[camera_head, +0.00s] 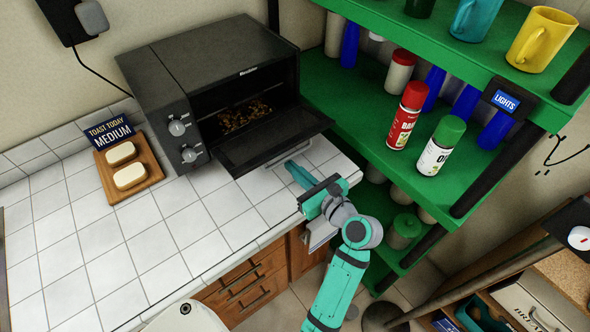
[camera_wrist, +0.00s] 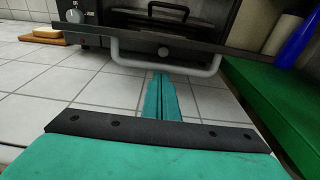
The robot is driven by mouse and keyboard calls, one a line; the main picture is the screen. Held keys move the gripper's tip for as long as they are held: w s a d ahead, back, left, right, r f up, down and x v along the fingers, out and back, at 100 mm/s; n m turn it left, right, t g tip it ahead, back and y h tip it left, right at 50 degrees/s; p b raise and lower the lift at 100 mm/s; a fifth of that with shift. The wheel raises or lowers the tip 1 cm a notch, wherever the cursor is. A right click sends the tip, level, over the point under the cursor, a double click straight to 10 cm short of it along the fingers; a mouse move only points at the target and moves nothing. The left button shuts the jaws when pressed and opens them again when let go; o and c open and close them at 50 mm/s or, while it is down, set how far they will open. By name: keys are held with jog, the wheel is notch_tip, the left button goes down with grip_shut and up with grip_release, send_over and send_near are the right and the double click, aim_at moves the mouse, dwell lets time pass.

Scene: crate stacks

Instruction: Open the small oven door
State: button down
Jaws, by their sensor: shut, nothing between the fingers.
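The small black oven (camera_head: 200,85) stands on the white tiled counter. Its door (camera_head: 272,140) is swung down and open, about level, and the dark inside with brown bits (camera_head: 245,115) shows. In the wrist view the door (camera_wrist: 200,42) is seen nearly edge-on, with a pale bar handle (camera_wrist: 165,65) under it. My gripper (camera_head: 290,165) is shut and empty, low over the counter in front of the door's right part. In the wrist view its teal fingers (camera_wrist: 161,82) are together, pointing at the handle. Whether the fingertips touch the handle I cannot tell.
A wooden board (camera_head: 128,172) with two pale bread pieces and a "Toast Today Medium" sign (camera_head: 108,132) stand left of the oven. The green shelf (camera_head: 345,100) with cans and mugs stands close on the right. The counter's front left is clear.

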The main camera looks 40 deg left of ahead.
notch_tip(320, 180, up, 3)
jog(key=shift+r, duration=0.1)
jog(key=shift+d, duration=0.15)
jog(key=shift+w+d, duration=0.1)
jog(key=shift+d, duration=0.15)
jog(key=r+v, duration=0.2)
jog(key=v, duration=0.7)
jog(key=shift+f, duration=0.1)
